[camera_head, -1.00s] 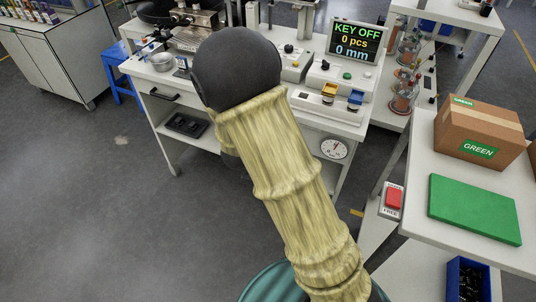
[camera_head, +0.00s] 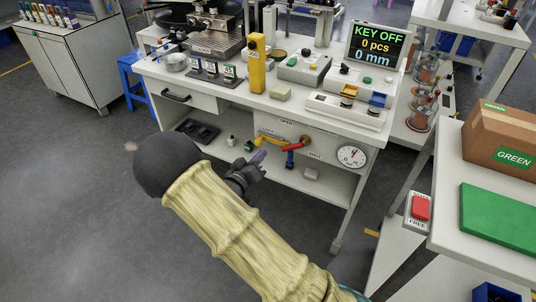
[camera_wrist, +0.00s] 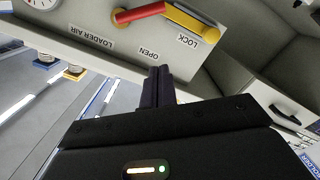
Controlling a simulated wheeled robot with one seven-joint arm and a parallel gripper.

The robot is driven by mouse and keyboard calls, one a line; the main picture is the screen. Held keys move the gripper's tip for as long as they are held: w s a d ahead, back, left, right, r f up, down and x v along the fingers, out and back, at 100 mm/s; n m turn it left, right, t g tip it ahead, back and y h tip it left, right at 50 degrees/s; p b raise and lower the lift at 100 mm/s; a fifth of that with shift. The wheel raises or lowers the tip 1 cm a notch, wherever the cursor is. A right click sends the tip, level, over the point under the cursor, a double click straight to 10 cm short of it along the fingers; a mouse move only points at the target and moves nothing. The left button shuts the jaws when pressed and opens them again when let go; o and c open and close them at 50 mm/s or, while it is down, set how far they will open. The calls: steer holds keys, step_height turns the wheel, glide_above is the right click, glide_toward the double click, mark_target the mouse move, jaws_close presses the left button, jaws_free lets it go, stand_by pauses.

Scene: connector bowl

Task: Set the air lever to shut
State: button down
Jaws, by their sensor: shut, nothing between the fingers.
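The air lever shows as a red handle (camera_head: 293,147) on the front panel under the bench top, beside an orange round part (camera_head: 306,141). A yellow bar (camera_head: 270,137) lies to its left. The panel carries the words OPEN above and SHUT at the lower right. In the wrist view the red handle (camera_wrist: 140,13) meets the yellow bar (camera_wrist: 190,20) at the top edge, with upside-down labels LOADER AIR, OPEN and LOCK. My gripper (camera_head: 260,156) is shut and empty, below and left of the handle and apart from it. Its fingers (camera_wrist: 158,72) point toward the panel.
A round gauge (camera_head: 351,156) sits right of the lever on the panel. A lower shelf (camera_head: 310,196) holds small items. A drawer (camera_head: 185,100) is at the left. Open floor lies in front of the bench.

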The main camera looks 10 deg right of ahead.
mark_target(293, 146)
steer(key=w+d+f+b, duration=0.1)
steer(key=w+d, duration=0.1)
steer(key=w+d+f+b, duration=0.1)
steer(key=w+d, duration=0.1)
steer(key=d, duration=0.1)
steer(key=w+d+f+b, duration=0.1)
steer(key=w+d, duration=0.1)
steer(key=d, duration=0.1)
steer(key=shift+w+f, duration=0.2)
steer(key=shift+f, duration=0.1)
